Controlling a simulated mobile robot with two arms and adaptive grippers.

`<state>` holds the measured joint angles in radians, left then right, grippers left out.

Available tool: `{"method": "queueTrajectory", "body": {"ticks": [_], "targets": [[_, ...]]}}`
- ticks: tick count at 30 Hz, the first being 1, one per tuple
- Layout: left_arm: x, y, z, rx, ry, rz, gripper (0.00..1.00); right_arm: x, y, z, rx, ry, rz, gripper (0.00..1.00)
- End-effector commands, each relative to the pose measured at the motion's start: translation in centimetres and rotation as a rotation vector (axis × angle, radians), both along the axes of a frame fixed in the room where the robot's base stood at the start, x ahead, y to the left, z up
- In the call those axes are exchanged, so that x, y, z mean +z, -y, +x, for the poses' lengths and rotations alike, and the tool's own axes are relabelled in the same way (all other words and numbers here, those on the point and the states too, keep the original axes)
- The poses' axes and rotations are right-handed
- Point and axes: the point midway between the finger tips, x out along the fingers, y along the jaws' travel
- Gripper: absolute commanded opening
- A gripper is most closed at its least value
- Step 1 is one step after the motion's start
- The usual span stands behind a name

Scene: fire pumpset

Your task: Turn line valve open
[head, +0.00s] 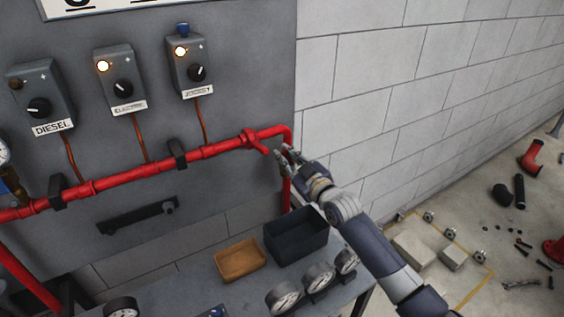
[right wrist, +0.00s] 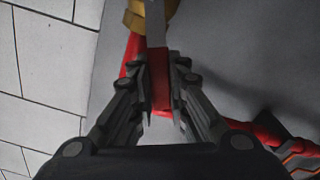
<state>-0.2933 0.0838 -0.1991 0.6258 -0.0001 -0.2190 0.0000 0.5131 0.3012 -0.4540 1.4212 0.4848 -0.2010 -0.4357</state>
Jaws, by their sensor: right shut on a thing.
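The red pipe (head: 215,149) runs across the grey panel and bends down at its right end. My right gripper (head: 284,153) is at that bend, in front of the downward pipe. In the right wrist view, my right gripper (right wrist: 160,100) is shut on the red grip of the valve lever (right wrist: 159,72). The lever's grey metal part leads up to a brass-coloured valve body (right wrist: 149,12), partly cut off by the frame. In the head view the gripper hides the lever. My left gripper is not in view.
Three switch boxes, including the diesel box (head: 40,90), hang above the pipe. Below stand a dark bin (head: 297,237), an orange tray (head: 240,260) and several gauges (head: 283,298). A block wall (head: 400,90) is at right. Loose parts and blocks (head: 413,249) lie on the floor.

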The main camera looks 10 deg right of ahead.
Motion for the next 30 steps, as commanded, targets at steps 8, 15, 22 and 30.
{"method": "queueTrajectory", "body": {"ticks": [8,15,22,30], "targets": [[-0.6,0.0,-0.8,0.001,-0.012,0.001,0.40,0.4,1.6,0.7,-0.001,-0.087,0.210,0.00],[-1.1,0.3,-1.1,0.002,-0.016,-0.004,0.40,0.5,2.5,1.0,-0.001,-0.139,0.334,0.00],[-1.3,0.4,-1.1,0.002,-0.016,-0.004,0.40,0.5,2.9,1.2,-0.001,-0.163,0.393,0.00],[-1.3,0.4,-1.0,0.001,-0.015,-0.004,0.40,0.5,3.0,1.2,-0.001,-0.171,0.412,0.00]]}}
